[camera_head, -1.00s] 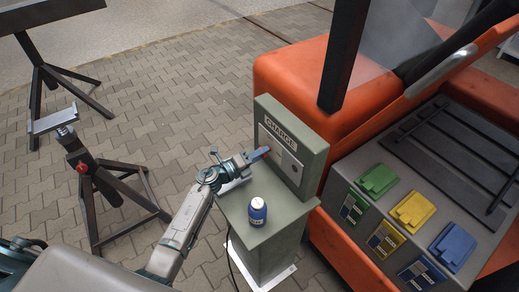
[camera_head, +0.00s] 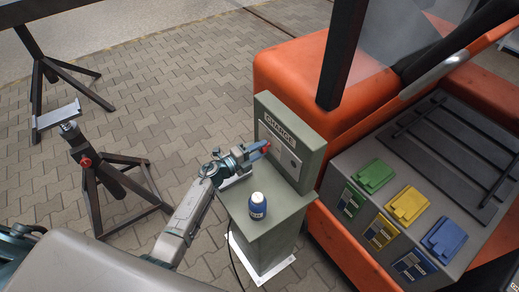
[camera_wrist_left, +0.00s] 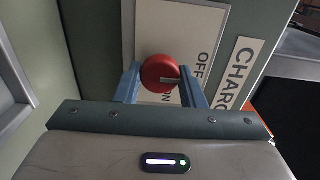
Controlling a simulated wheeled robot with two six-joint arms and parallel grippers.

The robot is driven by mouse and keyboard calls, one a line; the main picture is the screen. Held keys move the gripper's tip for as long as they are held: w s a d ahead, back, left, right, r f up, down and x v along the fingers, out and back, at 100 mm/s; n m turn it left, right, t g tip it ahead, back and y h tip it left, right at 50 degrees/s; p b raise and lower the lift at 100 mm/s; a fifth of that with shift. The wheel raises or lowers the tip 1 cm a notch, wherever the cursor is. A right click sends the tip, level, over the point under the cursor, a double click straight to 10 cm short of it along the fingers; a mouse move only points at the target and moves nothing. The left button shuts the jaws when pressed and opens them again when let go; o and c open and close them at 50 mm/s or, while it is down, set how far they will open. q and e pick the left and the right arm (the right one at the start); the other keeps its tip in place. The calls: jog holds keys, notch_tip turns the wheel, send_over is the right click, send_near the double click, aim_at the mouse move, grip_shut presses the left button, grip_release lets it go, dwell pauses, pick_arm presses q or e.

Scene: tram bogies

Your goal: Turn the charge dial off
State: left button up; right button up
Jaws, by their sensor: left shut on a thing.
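The red charge dial (camera_wrist_left: 158,71) sits on a pale plate (camera_wrist_left: 205,20) on the front of the green charge post. The plate carries the words OFF and ON, partly covered by a finger. A thin pale mark on the dial lies near its edge on the ON side. My left gripper (camera_wrist_left: 159,83) has its blue fingers on either side of the dial and is shut on it. In the head view the left gripper (camera_head: 257,150) meets the post's panel below the CHARGE sign (camera_head: 279,131), and the dial is mostly hidden. My right gripper is not in view.
A blue bottle with a white cap (camera_head: 257,206) stands on the post's ledge (camera_head: 285,222), close below my left arm. An orange vehicle body (camera_head: 285,72) is behind the post. Black stands (camera_head: 100,185) are at the left. The paving between is clear.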

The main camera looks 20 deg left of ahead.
pick_arm(q)
jog(key=o, duration=1)
jog(key=b+v, duration=0.3)
jog(key=v, duration=0.7)
jog(key=shift+a+f, duration=0.1)
jog(key=shift+a, duration=0.05)
jog(key=shift+s+a, duration=0.15)
jog(key=shift+s, duration=0.15)
